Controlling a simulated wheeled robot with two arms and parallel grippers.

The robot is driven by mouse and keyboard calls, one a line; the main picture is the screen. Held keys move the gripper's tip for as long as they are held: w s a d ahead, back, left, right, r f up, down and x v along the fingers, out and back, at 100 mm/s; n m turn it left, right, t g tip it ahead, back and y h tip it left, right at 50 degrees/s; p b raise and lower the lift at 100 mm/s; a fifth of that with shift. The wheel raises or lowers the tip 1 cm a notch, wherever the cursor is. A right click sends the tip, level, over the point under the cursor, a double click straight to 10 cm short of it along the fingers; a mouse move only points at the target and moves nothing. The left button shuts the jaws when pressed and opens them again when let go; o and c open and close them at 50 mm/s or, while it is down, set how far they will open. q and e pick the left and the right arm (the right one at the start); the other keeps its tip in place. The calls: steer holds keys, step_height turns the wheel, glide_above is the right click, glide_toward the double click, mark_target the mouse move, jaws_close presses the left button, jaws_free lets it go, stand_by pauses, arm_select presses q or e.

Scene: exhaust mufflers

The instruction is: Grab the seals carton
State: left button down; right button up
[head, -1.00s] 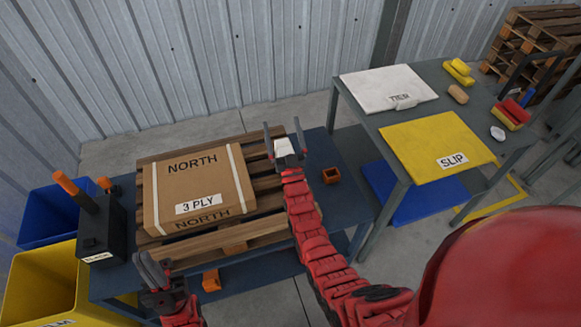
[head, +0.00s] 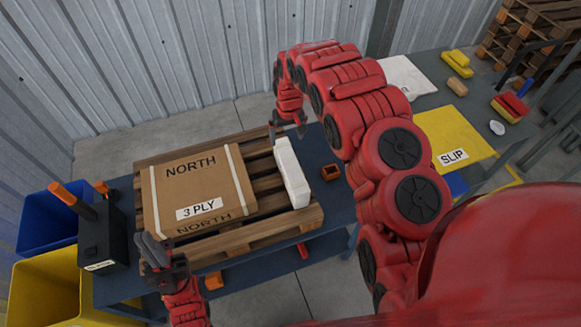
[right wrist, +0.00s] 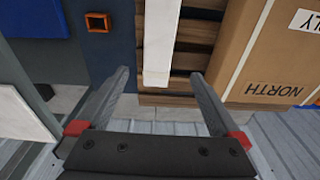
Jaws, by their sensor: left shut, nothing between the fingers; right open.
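A long white carton (head: 291,172) lies on the right part of the wooden pallet (head: 268,222); I see no readable label on it. My right gripper (head: 287,131) is open at the carton's far end. In the right wrist view the carton (right wrist: 160,40) shows between the lines of the two open fingers (right wrist: 158,78), with a gap on each side; whether they are level with it I cannot tell. My left gripper (head: 158,250) is shut and empty, in front of the pallet's left corner.
A large brown box (head: 198,190) marked NORTH and 3 PLY fills the pallet's left side. A small orange open box (head: 330,172) sits on the blue table right of the pallet. A black box (head: 102,232) with an orange-tipped handle stands at the left.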

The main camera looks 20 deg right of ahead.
steer(key=s+r, duration=0.1)
steer(key=s, duration=0.1)
steer(key=g+b, duration=0.1)
steer(key=b, duration=0.4)
glide_above(291, 164)
steer(key=f, duration=0.4)
steer(key=shift+s+d+f, duration=0.15)
steer(key=shift+d+f, duration=0.05)
steer(key=shift+f, duration=0.1)
step_height(291, 164, down, 6)
steer(key=p, duration=0.3)
steer(key=shift+f, duration=0.5)
steer(key=shift+a+f+p, duration=0.2)
steer(key=shift+f+p, duration=0.3)
steer(key=shift+f, duration=0.1)
steer(key=shift+w+a+f, duration=0.1)
steer(key=shift+w+f, duration=0.1)
steer(key=shift+f, duration=0.55)
step_height(291, 164, down, 2)
steer(key=shift+f+b, duration=0.15)
steer(key=shift+b, duration=0.3)
steer(key=shift+f, duration=0.1)
